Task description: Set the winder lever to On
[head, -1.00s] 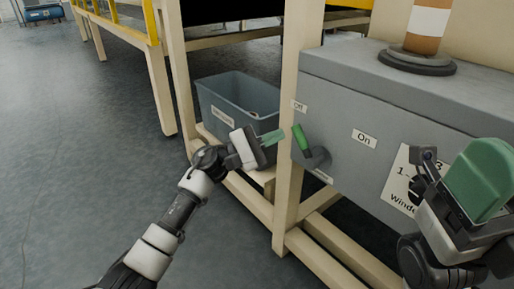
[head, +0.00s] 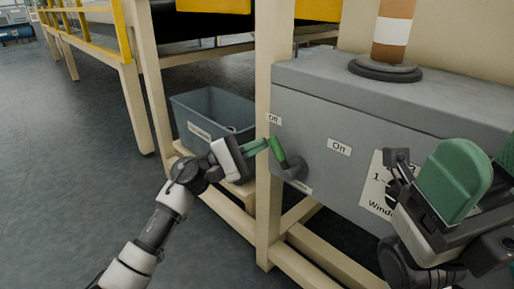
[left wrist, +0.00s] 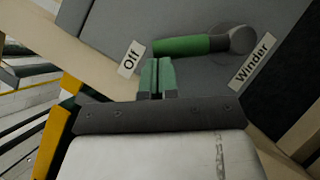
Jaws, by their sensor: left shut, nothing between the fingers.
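The winder lever (head: 277,150) has a green handle on a grey pivot at the left end of the grey cabinet front. Its handle leans up and left, toward the Off label (head: 274,119); the On label (head: 339,147) is to its right. My left gripper (head: 264,143) is shut and empty, its green fingertips close by the handle's left side. In the left wrist view the lever (left wrist: 182,45) lies just beyond the fingertips (left wrist: 157,62), near the Off label (left wrist: 130,58); contact is unclear.
The grey cabinet (head: 325,110) carries an orange and white post (head: 391,32) on top. A beige frame post (head: 267,215) stands just left of the lever. A grey bin (head: 215,115) sits behind my left gripper. The floor at left is clear.

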